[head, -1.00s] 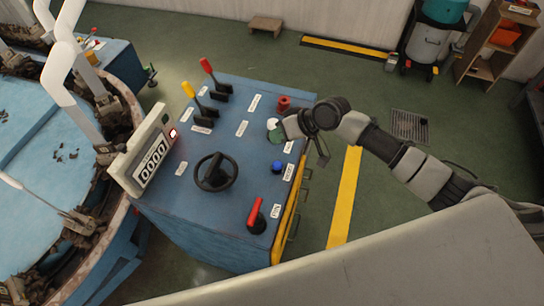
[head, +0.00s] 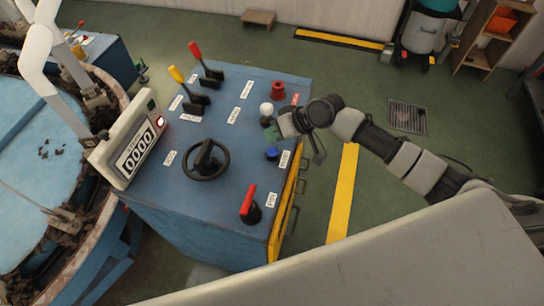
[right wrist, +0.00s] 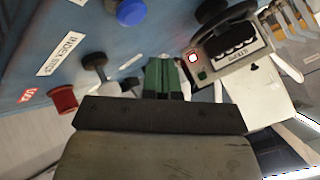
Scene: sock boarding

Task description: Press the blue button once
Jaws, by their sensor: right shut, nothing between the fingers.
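The blue button (head: 271,154) is a round cap on the right side of the blue console (head: 225,215), between a white knob and a red-handled lever. My right gripper (head: 271,134) has green fingertips, which are shut and empty. They are over the console between the white knob and the blue button, close to the button's far side; whether they touch anything is unclear. In the right wrist view the blue button (right wrist: 131,12) is at the top, apart from the closed green fingers (right wrist: 163,75). My left gripper is not in view.
The white knob (head: 266,109) and a red knob (head: 278,90) stand beyond my gripper. A black handwheel (head: 205,160), a red-handled lever (head: 248,203) and yellow and red levers share the console. A counter box (head: 130,145) reads 0000.

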